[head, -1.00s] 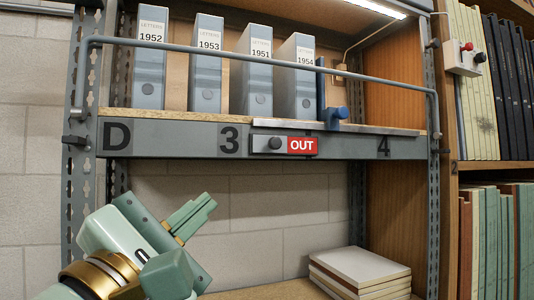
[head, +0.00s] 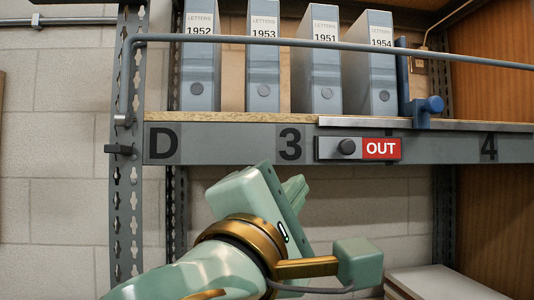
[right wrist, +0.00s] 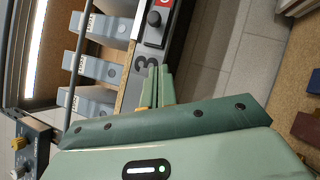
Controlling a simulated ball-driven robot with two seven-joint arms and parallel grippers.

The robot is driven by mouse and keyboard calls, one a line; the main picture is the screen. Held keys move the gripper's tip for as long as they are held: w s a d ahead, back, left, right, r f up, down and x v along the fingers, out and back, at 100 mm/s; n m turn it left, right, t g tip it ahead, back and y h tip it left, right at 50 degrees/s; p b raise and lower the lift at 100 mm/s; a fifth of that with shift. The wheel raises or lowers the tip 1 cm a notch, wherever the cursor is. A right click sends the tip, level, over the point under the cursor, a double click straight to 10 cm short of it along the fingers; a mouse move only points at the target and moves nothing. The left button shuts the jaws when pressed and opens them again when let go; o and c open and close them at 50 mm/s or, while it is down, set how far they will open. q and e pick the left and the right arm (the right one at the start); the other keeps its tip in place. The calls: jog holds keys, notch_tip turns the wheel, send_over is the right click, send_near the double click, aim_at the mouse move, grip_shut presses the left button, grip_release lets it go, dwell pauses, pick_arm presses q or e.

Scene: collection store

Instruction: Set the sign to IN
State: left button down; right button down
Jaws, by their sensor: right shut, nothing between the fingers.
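The sign (head: 381,149) shows a red plate with white OUT on the shelf's grey front edge. A dark round knob (head: 347,147) sits on the same sliding-looking plate, left of the red part. In the right wrist view the knob (right wrist: 153,20) is near the top, with a sliver of red above it. My right gripper (head: 297,186) is shut and empty, below the shelf edge under the 3 and left of the knob, apart from it. Its closed fingers (right wrist: 160,82) also show in the right wrist view, pointing toward the shelf edge. My left gripper is out of view.
A grey rail (head: 330,46) runs across the front of the upright letter boxes (head: 262,70). A blue clamp-like piece (head: 428,106) stands on the shelf right of them. A pale stack (head: 440,284) lies low at the right. The space below the shelf edge is open.

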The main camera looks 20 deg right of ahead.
aim_at(338, 149)
jog(key=p+x, duration=0.1)
jog(key=x, duration=0.2)
jog(key=s+p+x, duration=0.1)
jog(key=x, duration=0.2)
jog(key=d+r+p+x, duration=0.1)
jog(key=x, duration=0.2)
jog(key=shift+s, duration=0.3)
jog(key=shift+s+d+r, duration=0.1)
jog(key=shift+d, duration=0.35)
jog(key=shift+d, duration=0.15)
